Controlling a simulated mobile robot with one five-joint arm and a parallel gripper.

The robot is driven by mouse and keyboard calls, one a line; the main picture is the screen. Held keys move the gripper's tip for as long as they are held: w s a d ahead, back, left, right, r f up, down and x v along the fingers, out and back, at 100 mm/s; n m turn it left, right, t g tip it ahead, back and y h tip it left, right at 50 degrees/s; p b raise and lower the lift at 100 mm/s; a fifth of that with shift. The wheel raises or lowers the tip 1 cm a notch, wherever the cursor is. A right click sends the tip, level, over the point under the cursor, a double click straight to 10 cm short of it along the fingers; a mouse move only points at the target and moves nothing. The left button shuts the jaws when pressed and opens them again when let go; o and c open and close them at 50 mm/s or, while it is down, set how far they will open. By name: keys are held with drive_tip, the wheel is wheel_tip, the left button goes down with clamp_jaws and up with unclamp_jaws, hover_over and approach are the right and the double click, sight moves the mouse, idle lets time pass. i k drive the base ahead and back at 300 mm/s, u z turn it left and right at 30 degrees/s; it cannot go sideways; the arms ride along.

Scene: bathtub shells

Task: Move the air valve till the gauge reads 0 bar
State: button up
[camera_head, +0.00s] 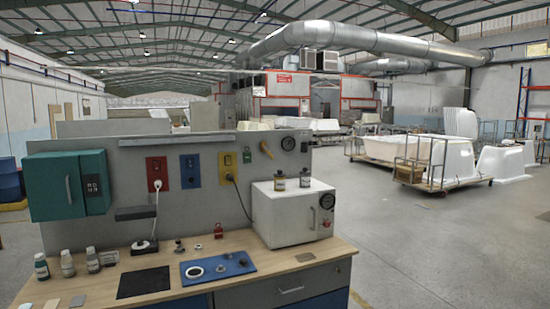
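A round dark-rimmed gauge (288,143) is mounted at the upper right of the grey back panel. Its needle and reading are too small to make out. A yellow handle (267,150), which looks like the air valve lever, sits just left of the gauge on the same panel. It is tilted, running from upper left to lower right. My gripper is not in view, so its place relative to the valve cannot be seen.
A white box (285,215) with a dial (327,201) and two small jars on top stands below the gauge. The wooden workbench (215,251) holds bottles (68,263), a black mat (144,283) and a blue tray (240,266). A teal cabinet (58,184) hangs left. Open floor (430,250) lies right.

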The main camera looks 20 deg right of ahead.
sight(265, 148)
drive_tip(key=z, duration=0.25)
drive_tip(key=i, duration=0.4)
drive_tip(key=z, duration=0.65)
drive_tip(key=i, duration=1.2)
drive_tip(key=u, duration=0.4)
